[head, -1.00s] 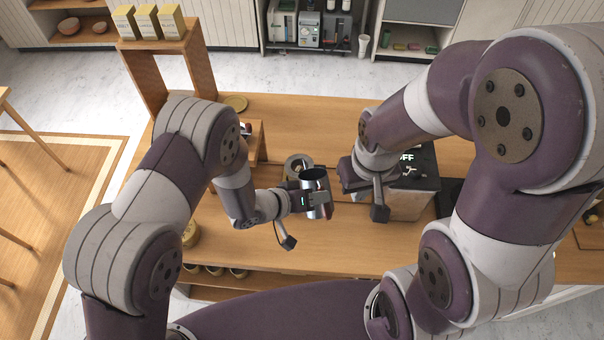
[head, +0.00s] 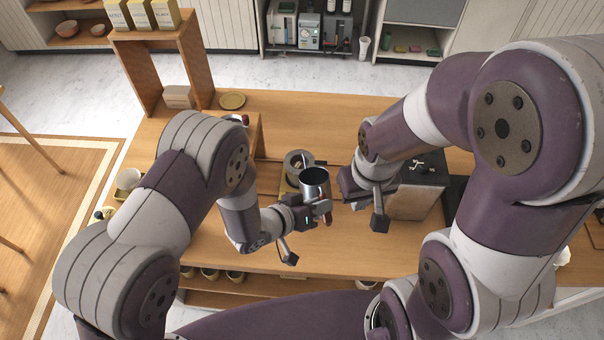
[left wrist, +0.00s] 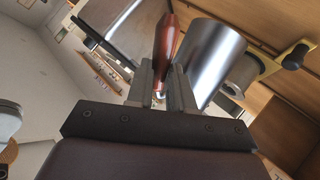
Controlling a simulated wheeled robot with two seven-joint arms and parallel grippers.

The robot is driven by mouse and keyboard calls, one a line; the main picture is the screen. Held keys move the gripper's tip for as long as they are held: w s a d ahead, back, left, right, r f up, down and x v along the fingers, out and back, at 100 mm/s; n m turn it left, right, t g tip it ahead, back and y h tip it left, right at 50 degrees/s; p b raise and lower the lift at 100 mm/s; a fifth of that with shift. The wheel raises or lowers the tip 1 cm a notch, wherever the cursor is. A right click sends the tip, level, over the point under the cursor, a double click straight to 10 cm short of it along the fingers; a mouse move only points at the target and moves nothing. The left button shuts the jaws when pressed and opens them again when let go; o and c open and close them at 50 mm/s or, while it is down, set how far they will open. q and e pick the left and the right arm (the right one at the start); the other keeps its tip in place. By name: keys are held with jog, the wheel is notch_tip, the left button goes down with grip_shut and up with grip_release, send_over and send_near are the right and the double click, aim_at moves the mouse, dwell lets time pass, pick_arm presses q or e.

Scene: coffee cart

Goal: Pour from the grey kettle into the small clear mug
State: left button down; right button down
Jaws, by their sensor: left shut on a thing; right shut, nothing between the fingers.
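The grey kettle (head: 315,181) is a shiny metal vessel with an open top, roughly upright in the head view. My left gripper (head: 317,210) is shut on its dark red-brown handle and holds it over the middle of the cart. The left wrist view shows the kettle's metal body (left wrist: 211,62) beside the handle (left wrist: 166,45), which is between the fingers. My right gripper (head: 347,187) is shut and empty, just right of the kettle. I cannot make out the small clear mug; it may be hidden behind my arms or the kettle.
A grey ring-shaped item (head: 298,159) stands just behind the kettle. A box-shaped machine with a dark top (head: 425,170) stands to the right, near my right gripper. A wooden stand (head: 150,55) with yellow boxes is at the back left.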

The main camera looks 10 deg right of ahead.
pick_arm(q)
jog(key=f+b, duration=0.2)
jog(key=f+m+t+b, duration=0.1)
jog(key=b, duration=0.2)
jog(key=s+f+m+t+b, duration=0.1)
jog(key=f+b, duration=0.1)
jog(key=b, duration=0.1)
jog(key=shift+f, duration=0.35)
jog(key=shift+r, duration=0.1)
dwell(0.4)
notch_tip(320, 180, up, 5)
jog(key=p, duration=0.4)
